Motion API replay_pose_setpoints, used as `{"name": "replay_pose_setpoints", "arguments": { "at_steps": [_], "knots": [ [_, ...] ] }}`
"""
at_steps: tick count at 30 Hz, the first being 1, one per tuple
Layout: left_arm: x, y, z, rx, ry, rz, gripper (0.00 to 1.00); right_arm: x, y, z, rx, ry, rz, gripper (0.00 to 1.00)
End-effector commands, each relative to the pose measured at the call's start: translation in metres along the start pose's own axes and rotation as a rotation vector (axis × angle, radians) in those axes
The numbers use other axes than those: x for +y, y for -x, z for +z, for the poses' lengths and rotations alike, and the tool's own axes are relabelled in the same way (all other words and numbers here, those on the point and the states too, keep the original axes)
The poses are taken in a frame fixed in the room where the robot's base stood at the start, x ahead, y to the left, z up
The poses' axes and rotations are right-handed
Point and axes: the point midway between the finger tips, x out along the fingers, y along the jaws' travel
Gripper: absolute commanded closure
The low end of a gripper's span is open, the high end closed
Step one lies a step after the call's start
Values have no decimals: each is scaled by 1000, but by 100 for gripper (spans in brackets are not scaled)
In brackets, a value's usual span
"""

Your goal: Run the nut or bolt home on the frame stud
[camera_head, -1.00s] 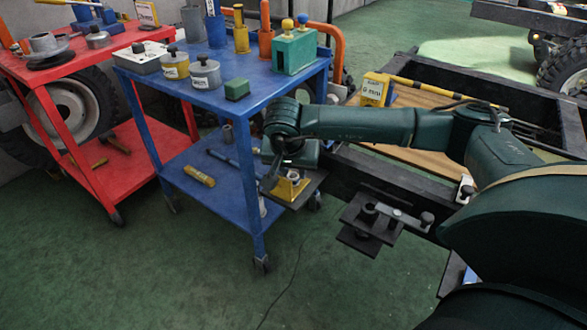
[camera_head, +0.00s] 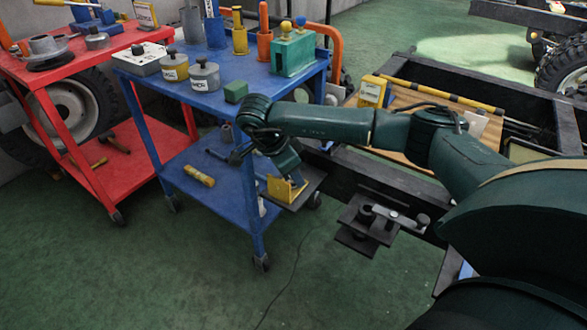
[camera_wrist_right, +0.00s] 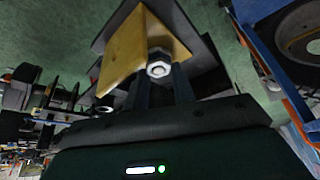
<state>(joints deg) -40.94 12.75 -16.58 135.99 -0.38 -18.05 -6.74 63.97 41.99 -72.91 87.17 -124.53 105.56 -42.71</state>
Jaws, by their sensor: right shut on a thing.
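A yellow angled bracket (camera_head: 285,190) sits on a dark plate of the chassis frame, beside the blue cart. My right gripper (camera_head: 294,179) reaches down to it from the upper left, its fingertips close against the bracket. In the right wrist view, a silver hex nut (camera_wrist_right: 158,69) lies at the face of the yellow bracket (camera_wrist_right: 135,45). The two dark fingers of the right gripper (camera_wrist_right: 160,80) are shut on the nut from both sides. The stud is hidden, so how far the nut sits on it cannot be told. My left gripper is not in view.
The blue cart (camera_head: 222,98) holds pots, tools and a green block close behind my right wrist. A red cart (camera_head: 85,60) stands left of it. A dark clamp-like fixture (camera_head: 367,222) juts from the chassis frame (camera_head: 345,175).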

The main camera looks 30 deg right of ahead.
Motion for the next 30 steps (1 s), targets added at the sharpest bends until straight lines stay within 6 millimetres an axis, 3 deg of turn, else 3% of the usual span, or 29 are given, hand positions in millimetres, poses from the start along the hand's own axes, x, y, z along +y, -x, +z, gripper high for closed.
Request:
{"name": "replay_pose_setpoints", "arguments": {
  "at_steps": [1, 10, 20, 28, 29, 30],
  "knots": [
    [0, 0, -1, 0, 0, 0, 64, 0, 5, 11, -26, -1, -1, 100],
    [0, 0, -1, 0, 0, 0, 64, 0, 5, 11, -27, -24, 8, 100],
    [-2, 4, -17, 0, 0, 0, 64, 2, 6, 11, -26, -450, 190, 100],
    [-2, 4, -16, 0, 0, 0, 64, 2, 5, 12, -27, -493, 208, 100],
    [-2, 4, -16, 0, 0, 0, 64, 2, 5, 12, -27, -492, 207, 74],
    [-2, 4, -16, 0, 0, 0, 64, 2, 5, 13, -28, -492, 207, 71]
  ]
}}
